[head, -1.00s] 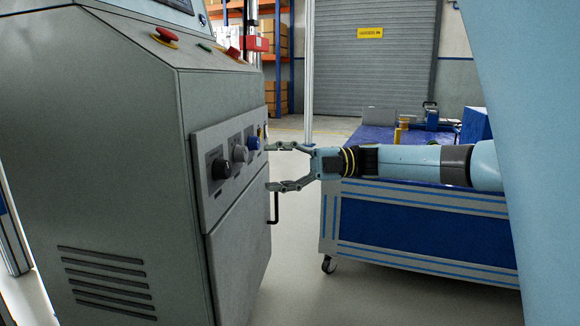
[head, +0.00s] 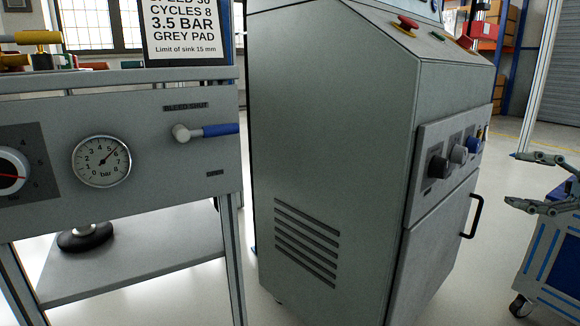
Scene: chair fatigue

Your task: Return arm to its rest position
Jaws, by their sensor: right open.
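My right gripper (head: 526,180) shows at the right edge of the head view. Its two fingers are spread apart with nothing between them. It is to the right of the grey control cabinet (head: 335,130), with a gap between the fingertips and the cabinet's knobs. The rest of the right arm is outside the picture. My left gripper is not in view.
The cabinet side carries several knobs (head: 458,154) and a black door handle (head: 475,215). At left stands a grey bench panel (head: 130,185) with a pressure gauge (head: 101,161) and a blue-handled valve (head: 205,131). A blue cart (head: 553,265) is at right.

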